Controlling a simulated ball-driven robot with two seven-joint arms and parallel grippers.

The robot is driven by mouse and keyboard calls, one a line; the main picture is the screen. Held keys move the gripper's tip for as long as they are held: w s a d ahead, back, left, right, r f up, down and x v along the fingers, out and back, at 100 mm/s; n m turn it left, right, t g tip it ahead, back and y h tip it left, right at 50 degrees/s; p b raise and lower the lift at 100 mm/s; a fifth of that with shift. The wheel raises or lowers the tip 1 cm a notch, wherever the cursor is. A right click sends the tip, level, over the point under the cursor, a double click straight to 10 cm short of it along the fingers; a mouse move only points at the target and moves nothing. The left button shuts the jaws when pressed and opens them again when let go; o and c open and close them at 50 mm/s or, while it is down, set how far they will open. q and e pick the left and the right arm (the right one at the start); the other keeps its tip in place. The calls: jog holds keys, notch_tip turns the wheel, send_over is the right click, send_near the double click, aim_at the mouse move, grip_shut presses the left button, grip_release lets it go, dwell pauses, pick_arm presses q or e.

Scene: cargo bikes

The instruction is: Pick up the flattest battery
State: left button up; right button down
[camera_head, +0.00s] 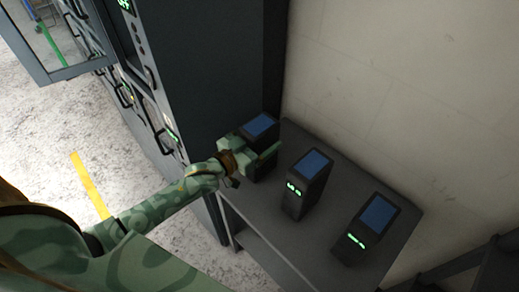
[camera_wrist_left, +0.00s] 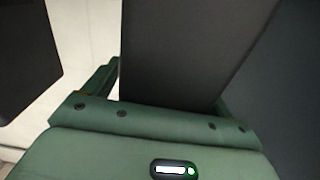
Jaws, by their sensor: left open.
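Three dark batteries with blue tops stand in a row on a grey shelf unit: the left battery (camera_head: 262,125), the middle battery (camera_head: 308,180) and the right battery (camera_head: 372,225). The middle and right ones show small green displays, too small to read surely. The left one's display is hidden by my left gripper (camera_head: 258,158). That gripper is open at the left battery's front, one finger along its right side. In the left wrist view a dark block, apparently this battery (camera_wrist_left: 185,50), stands between the fingers; contact cannot be told. My right gripper is out of view.
The grey shelf unit (camera_head: 335,165) stands against a pale wall (camera_head: 410,80). A tall dark cabinet (camera_head: 205,65) with handles and green displays rises just left of the batteries. An open door with a glass panel (camera_head: 55,35) is at upper left. Dark steps (camera_head: 500,265) are at lower right.

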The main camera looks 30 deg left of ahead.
pick_arm(q)
jog(key=shift+c, duration=0.4)
grip_shut()
jog(key=shift+r, duration=0.2)
